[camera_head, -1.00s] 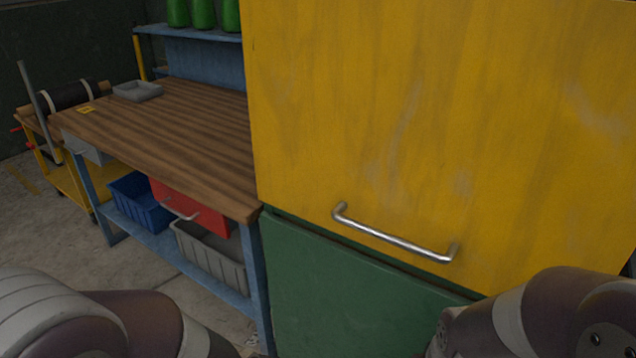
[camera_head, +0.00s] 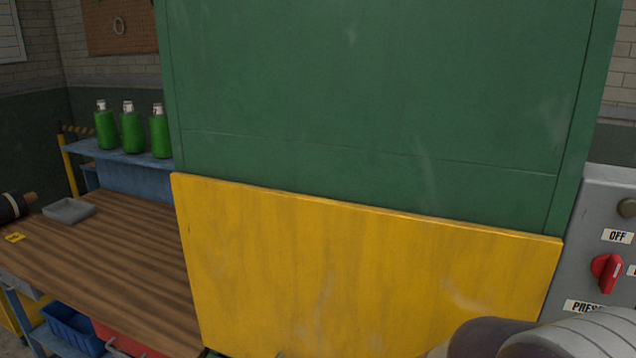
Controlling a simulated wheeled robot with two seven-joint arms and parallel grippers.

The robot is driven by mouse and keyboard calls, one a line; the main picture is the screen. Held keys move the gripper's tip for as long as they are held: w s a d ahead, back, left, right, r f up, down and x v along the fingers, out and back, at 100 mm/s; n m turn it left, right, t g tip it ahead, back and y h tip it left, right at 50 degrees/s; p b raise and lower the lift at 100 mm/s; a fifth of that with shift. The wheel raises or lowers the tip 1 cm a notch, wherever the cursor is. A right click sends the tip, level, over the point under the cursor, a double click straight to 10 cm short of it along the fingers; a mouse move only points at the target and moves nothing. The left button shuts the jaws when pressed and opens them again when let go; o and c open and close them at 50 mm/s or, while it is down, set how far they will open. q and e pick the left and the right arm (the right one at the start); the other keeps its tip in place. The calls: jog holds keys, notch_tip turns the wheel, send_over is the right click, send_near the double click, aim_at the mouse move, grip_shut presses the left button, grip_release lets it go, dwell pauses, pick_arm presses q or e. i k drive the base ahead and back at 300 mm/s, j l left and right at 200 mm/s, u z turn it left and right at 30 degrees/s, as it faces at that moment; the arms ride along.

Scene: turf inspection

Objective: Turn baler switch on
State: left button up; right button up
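The baler (camera_head: 370,90) is a tall green machine with a yellow front door (camera_head: 370,275), filling the middle of the head view. A grey control panel (camera_head: 590,210) is at the right edge, partly cut off. It carries a red rotary switch (camera_head: 607,272) with its handle roughly upright. A label reading OFF (camera_head: 617,236) is above the switch, and a partly cut PRESS label is below it. Part of my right arm shows at the lower right, just below the panel. Neither gripper is in view.
A wooden-topped workbench (camera_head: 110,255) stands to the left of the baler, with a small grey tray (camera_head: 69,211) on it. Green bottles (camera_head: 132,132) stand on a blue shelf (camera_head: 125,155) behind. A blue bin (camera_head: 70,328) is under the bench.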

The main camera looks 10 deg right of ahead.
aim_at(606, 268)
jog(key=z, duration=1.9)
